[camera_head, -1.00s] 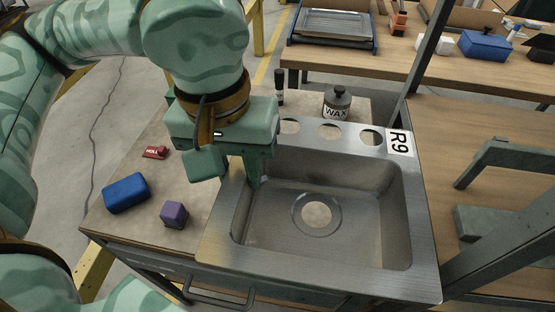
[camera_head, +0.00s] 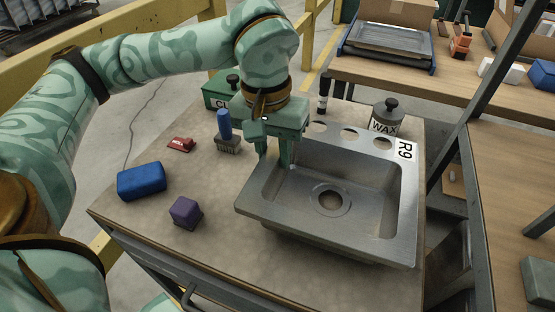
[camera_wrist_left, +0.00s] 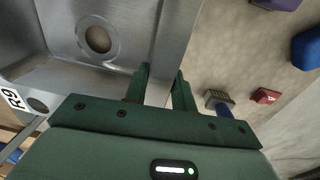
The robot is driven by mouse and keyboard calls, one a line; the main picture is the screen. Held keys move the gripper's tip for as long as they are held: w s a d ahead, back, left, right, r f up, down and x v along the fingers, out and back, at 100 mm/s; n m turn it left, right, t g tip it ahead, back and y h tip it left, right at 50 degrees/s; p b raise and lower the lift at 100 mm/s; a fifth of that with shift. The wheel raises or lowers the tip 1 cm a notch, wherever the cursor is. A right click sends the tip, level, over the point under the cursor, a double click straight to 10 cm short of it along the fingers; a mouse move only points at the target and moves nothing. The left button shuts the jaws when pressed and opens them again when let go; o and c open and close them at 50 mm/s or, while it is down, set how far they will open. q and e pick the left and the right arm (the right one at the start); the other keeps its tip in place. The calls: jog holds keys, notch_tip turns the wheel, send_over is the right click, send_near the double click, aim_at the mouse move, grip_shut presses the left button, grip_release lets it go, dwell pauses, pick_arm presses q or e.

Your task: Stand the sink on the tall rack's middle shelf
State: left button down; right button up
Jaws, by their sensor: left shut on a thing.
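The grey metal sink (camera_head: 375,218), labelled R9, is level over the workbench top, basin opening upward, in the middle of the head view. Its underside is hidden, so I cannot tell whether it touches the bench. My left gripper (camera_head: 278,160) is shut on the sink's left rim, one finger on each side of it. The wrist view shows the two fingers (camera_wrist_left: 160,85) at the rim of the sink (camera_wrist_left: 120,20). The tall rack (camera_head: 478,95) stands at the right with dark posts and wooden shelves (camera_head: 510,165), only partly in view. My right gripper is not in view.
Another loaded table (camera_head: 400,75) stands behind.

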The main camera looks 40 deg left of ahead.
pick_arm(q)
jog(key=shift+w+f, duration=0.2)
jog(key=shift+f, duration=0.65)
jog(key=shift+s+r, duration=0.1)
jog(key=shift+r, duration=0.1)
jog(key=c, duration=1.1)
grip_release()
jog(key=shift+f, duration=0.15)
jog(key=shift+c, duration=0.2)
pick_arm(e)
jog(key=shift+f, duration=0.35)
pick_arm(q)
notch_tip(320, 180, up, 12)
jog(key=p, duration=0.5)
jog(key=shift+s+a+p, duration=0.15)
jog(key=shift+a+p, duration=0.25)
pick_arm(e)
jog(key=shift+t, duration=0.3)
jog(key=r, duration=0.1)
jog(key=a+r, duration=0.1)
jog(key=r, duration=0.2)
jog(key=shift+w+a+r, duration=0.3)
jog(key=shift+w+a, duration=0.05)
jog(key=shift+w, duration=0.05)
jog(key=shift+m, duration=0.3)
